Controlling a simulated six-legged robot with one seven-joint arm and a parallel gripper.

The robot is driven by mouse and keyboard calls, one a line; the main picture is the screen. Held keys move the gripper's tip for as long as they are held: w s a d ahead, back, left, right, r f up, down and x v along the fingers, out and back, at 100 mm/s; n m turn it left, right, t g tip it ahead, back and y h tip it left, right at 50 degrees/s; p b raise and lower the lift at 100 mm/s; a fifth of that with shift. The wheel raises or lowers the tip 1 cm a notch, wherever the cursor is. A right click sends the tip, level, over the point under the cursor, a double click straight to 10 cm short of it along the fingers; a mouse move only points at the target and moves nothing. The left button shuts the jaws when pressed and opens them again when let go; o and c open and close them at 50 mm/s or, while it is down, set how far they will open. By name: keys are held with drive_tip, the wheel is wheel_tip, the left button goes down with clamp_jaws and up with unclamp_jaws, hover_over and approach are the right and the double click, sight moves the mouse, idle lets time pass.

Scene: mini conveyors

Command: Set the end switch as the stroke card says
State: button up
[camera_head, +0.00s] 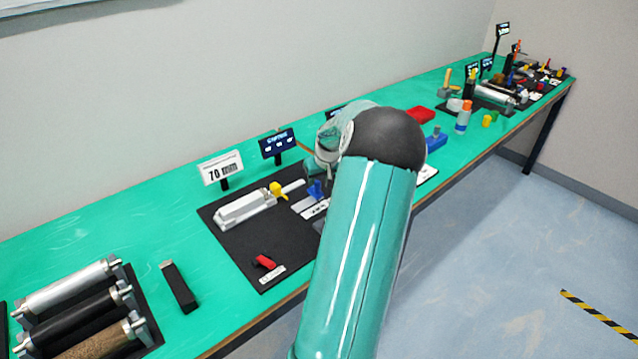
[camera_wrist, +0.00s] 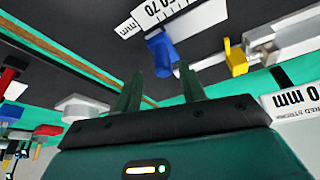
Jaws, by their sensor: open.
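The blue switch piece (camera_head: 316,188) stands beside a white number scale (camera_head: 317,209). In the wrist view the blue piece (camera_wrist: 160,52) is near the scale's printed 50 and 70 (camera_wrist: 165,12); its exact setting cannot be read. My gripper (camera_wrist: 160,84) is open and empty, its fingertips pointing toward the blue piece, which appears just beyond them. In the head view my arm hides most of the gripper.
A silver cylinder (camera_head: 246,207) with a yellow piece (camera_head: 278,190) on its rod lies left of the blue piece. A red lever (camera_head: 266,262) sits near the board's front edge (camera_head: 262,289). A dark display (camera_head: 278,143) stands behind. Rollers (camera_head: 67,285) lie at the left.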

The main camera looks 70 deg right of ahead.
drive_tip(key=v, duration=1)
drive_tip(key=shift+r, duration=0.35)
drive_tip(key=shift+a, duration=0.15)
